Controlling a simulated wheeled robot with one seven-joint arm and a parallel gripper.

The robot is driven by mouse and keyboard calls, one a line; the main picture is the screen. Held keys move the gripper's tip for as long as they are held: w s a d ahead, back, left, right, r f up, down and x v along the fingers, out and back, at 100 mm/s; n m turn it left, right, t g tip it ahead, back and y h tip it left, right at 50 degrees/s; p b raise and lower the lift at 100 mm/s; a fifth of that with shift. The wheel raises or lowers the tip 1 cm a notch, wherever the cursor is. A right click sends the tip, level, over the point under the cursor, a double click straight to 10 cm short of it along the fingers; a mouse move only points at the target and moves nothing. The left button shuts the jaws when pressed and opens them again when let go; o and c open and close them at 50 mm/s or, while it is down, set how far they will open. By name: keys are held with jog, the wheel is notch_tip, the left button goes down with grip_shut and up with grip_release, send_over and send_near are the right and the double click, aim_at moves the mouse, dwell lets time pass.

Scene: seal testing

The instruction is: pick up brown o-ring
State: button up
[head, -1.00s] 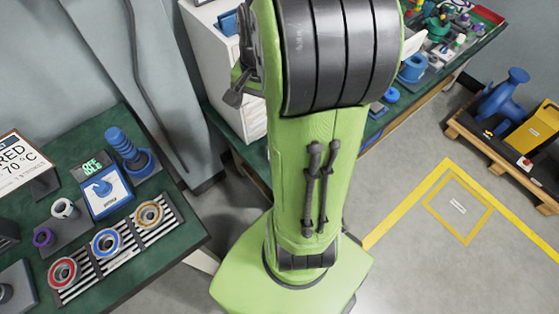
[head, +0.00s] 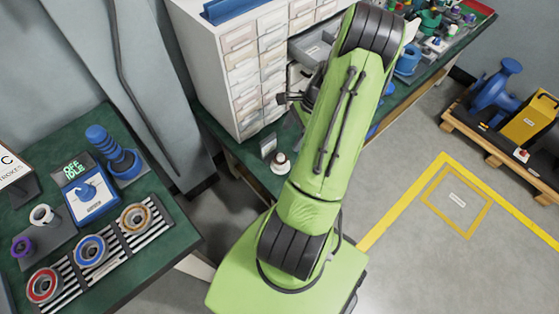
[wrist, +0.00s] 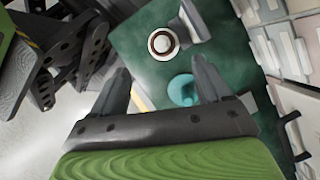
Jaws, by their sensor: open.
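A brown ring (wrist: 162,43) sits on a round white piece on the green bench in the wrist view, beyond my fingertips. What looks like the same ring and white piece (head: 280,163) shows near the bench's front edge in the head view, left of my arm. My gripper (wrist: 159,68) is open and empty, its two fingers apart and pointing toward the bench. In the head view my gripper is mostly hidden behind my arm, by the drawer cabinet.
A white drawer cabinet (head: 245,75) stands on the green bench with a drawer (head: 313,46) pulled out. A teal round object (wrist: 183,90) lies between and beyond my fingers. A left bench (head: 168,238) holds a striped rack with red, blue and orange-brown ringed bearings.

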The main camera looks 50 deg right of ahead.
jog(key=b+x, duration=0.1)
jog(key=x, duration=0.2)
jog(key=b+x, duration=0.1)
jog(key=x, duration=0.3)
jog(key=b+x, duration=0.1)
jog(key=x, duration=0.2)
jog(key=shift+d+f+b, duration=0.15)
jog(key=shift+f+b, duration=0.25)
jog(key=shift+f, duration=0.1)
jog(key=shift+r, duration=0.1)
jog(key=shift+c, duration=0.2)
jog(key=c, duration=1.2)
jog(key=shift+o, duration=0.2)
notch_tip(320, 180, up, 11)
jog(key=p, duration=0.5)
notch_tip(320, 180, up, 6)
jog(key=p, duration=0.6)
send_over(282, 155)
jog(key=shift+d, duration=0.1)
